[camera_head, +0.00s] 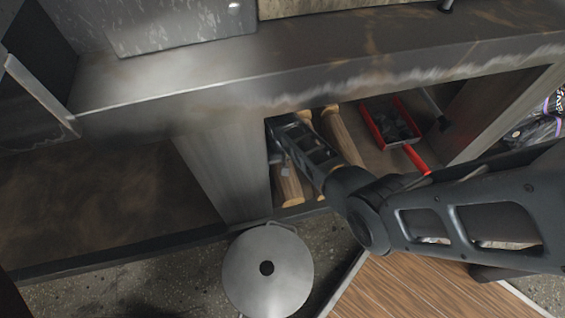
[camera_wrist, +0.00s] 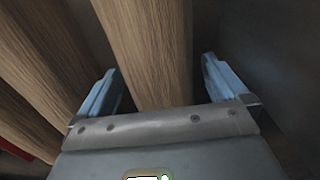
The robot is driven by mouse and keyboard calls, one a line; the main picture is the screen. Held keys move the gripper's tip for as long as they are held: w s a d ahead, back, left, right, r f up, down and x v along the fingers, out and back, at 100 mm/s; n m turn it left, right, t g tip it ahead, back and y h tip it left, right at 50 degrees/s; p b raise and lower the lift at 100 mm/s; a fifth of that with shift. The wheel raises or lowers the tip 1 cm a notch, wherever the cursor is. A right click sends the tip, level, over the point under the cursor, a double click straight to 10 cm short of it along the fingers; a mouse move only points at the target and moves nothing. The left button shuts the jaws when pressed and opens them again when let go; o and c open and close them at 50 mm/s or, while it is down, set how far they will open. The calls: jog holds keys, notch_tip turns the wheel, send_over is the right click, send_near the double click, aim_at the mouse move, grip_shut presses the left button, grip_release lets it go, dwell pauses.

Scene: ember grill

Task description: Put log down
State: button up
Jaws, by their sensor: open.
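My gripper (camera_wrist: 160,92) is open in the wrist view, with its two blue-grey fingers apart on either side of a light wooden log (camera_wrist: 148,45). Gaps show between the log and both fingers. In the head view my arm reaches into the shelf compartment under the counter, and the gripper's fingertips are hidden there. The near end of a log (camera_head: 289,187) shows below my arm on the shelf. Another log (camera_head: 342,137) lies to the right of my arm. In the wrist view, more logs (camera_wrist: 62,50) lie to the left.
A red dustpan-like tray (camera_head: 378,128) with dark lumps and a red handle lies on the shelf to the right. The counter edge (camera_head: 330,85) is above. A round metal lid (camera_head: 267,285) is below.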

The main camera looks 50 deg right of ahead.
notch_tip(320, 180, up, 12)
jog(key=p, duration=0.6)
jog(key=shift+r, duration=0.15)
jog(key=s+a+f+n+t+h, duration=0.2)
jog(key=s+f+t, duration=0.1)
jog(key=s, duration=0.6)
jog(key=s+a+r+n+t, duration=0.2)
jog(key=s+a+r+t, duration=0.3)
jog(key=s, duration=0.4)
jog(key=s+a+r+n+t, duration=0.1)
jog(key=s+r, duration=0.3)
jog(key=r, duration=0.6)
jog(key=s+a+r+n+t+y, duration=0.1)
jog(key=s+a+r+t, duration=0.2)
jog(key=r, duration=0.8)
jog(key=s+a+r+t+y, duration=0.1)
jog(key=s+a+r+t, duration=0.2)
jog(key=s+r, duration=0.3)
notch_tip(320, 180, up, 5)
jog(key=shift+a+r+n, duration=0.1)
jog(key=shift+a+n, duration=0.05)
jog(key=shift+n, duration=0.25)
